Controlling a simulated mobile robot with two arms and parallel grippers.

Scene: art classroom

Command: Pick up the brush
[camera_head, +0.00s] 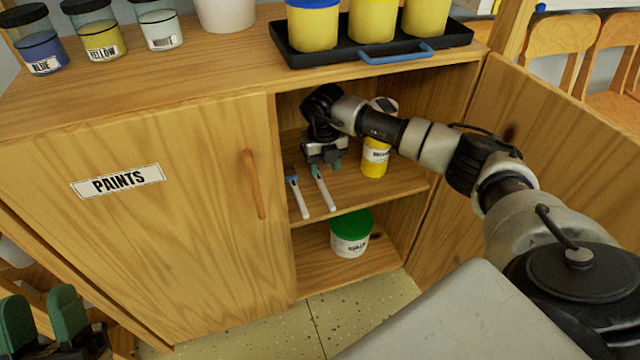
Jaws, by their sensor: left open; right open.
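Two slim tools with white handles lie side by side on the cabinet's upper shelf. The left tool (300,199) has a blue part at its far end. The right tool (325,192) has its far end by the fingers of my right gripper (325,168), and that end is partly hidden. I cannot tell for sure which one is the brush. My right gripper is inside the cabinet, open, pointing down over the far end of the right tool. Whether it touches the tool is unclear. My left gripper (40,322) is open and empty at the lower left, outside the cabinet.
A yellow bottle (375,160) stands close right of my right gripper. A tub with a green lid (350,234) is on the lower shelf. The left door (150,230) is closed; the right door (530,150) is open. Paint jars and a black tray (455,35) stand on top.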

